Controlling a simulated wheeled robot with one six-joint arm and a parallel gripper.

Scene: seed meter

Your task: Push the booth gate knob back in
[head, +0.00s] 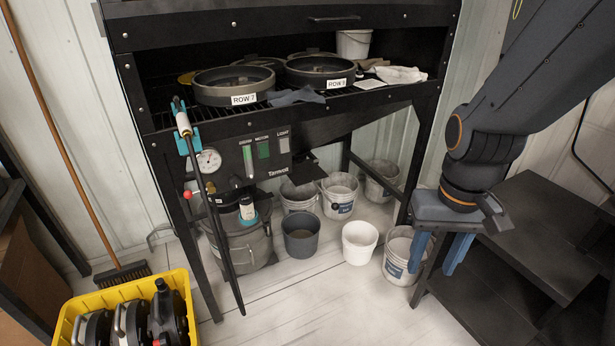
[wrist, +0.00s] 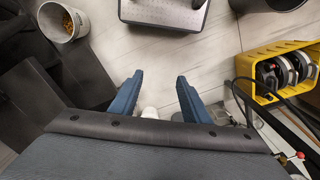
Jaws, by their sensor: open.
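The black booth (head: 330,125) stands in the middle of the head view. A small red knob (head: 187,194) shows beside its left front leg, below the round gauge; I take it to be the gate knob. A red knob also shows at the lower right of the wrist view (wrist: 300,155). How far it sticks out is too small to tell. My gripper (head: 434,266) is at the right of the head view, pointing down, far from the knob. Its blue fingers are apart and empty, as the wrist view (wrist: 160,98) also shows.
A yellow crate (head: 66,322) of dark discs stands at lower left, near a broom (head: 122,274). A hanging black wand (head: 215,220) crosses near the knob. Buckets, including a white one (head: 360,243), stand below the booth. Black steps (head: 545,225) are at right. Front floor is clear.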

